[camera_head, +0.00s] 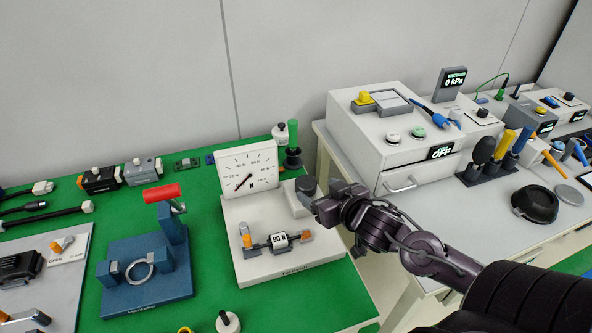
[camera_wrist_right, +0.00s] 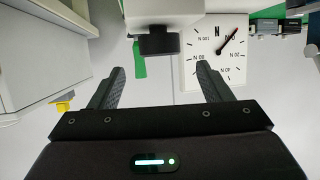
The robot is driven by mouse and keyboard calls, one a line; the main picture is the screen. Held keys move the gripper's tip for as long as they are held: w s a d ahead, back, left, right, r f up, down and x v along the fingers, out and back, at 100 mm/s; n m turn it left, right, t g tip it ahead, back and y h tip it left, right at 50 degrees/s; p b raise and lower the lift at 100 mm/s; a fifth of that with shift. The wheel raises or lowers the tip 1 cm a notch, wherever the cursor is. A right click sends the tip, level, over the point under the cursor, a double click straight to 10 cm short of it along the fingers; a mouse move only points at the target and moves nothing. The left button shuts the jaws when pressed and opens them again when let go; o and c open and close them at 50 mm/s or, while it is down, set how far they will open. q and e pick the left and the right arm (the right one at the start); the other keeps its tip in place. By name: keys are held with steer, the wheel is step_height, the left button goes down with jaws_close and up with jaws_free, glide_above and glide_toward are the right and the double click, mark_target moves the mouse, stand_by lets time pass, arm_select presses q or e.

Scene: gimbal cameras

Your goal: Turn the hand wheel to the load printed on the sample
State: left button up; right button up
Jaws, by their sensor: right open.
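The hand wheel is a dark round knob (camera_head: 306,184) on a pale block at the right of the white test stand (camera_head: 300,261). The sample in the stand carries a label reading 90 N (camera_head: 279,240). The dial gauge (camera_head: 247,170) stands behind it; its dark red needle points lower left, near the low end of the scale. My right gripper (camera_head: 314,200) is beside the knob, partly covering its block. In the right wrist view my gripper (camera_wrist_right: 160,84) is open and empty; the knob (camera_wrist_right: 158,42) lies ahead between the fingers, apart from them, and the gauge (camera_wrist_right: 226,50) appears upside down.
A blue fixture with a red handle (camera_head: 162,192) stands left on the green mat (camera_head: 215,305). A green-handled tool (camera_head: 293,135) stands behind the gauge. A white instrument box (camera_head: 365,130) is on the right table, across a gap.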

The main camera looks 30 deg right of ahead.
mark_target(307, 183)
steer(key=shift+w+f, duration=0.15)
steer(key=shift+w, duration=0.3)
steer(key=shift+x, duration=0.8)
steer(key=x, duration=0.3)
steer(key=shift+w+d+f, duration=0.1)
steer(key=shift+w, duration=0.15)
steer(key=shift+w+f+b, duration=0.25)
steer(key=shift+w+b, duration=0.05)
steer(key=shift+w, duration=0.25)
arm_select(q)
steer(key=shift+s+f, duration=0.3)
steer(key=shift+s, duration=0.15)
arm_select(e)
steer(key=c, duration=0.5)
arm_select(q)
steer(key=shift+s+a+f, duration=0.1)
steer(key=shift+s, duration=0.3)
arm_select(e)
steer(key=c, duration=0.5)
